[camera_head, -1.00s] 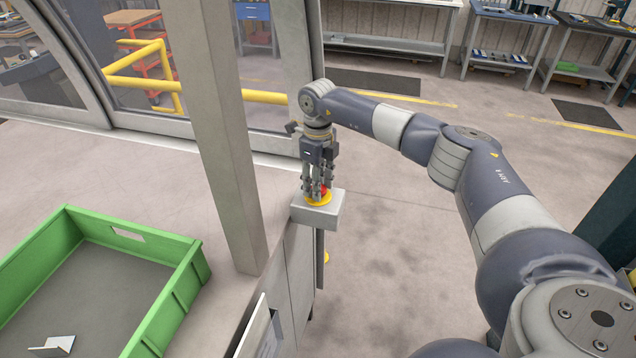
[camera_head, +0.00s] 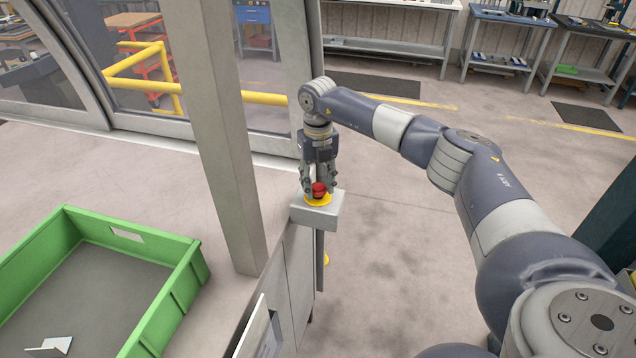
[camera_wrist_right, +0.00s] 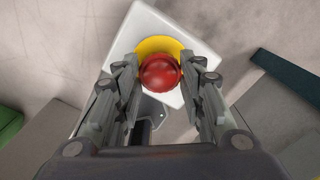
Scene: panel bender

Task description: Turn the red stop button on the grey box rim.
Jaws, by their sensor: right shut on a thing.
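The red stop button (camera_head: 319,189) sits on a yellow disc (camera_head: 318,199) on top of a small grey box (camera_head: 318,212). My right gripper (camera_head: 319,186) points down from above and is shut on the red button. In the right wrist view, the button (camera_wrist_right: 160,72) lies between the two fingers of the gripper (camera_wrist_right: 162,68), with the yellow disc around it and the pale box top (camera_wrist_right: 150,30) beneath. My left gripper is not in view.
A grey post (camera_head: 222,130) stands left of the box. A green crate (camera_head: 165,310) with a small bent metal piece (camera_head: 53,347) is at lower left. A yellow rail (camera_head: 140,58) is behind glass. The floor right of the box is open.

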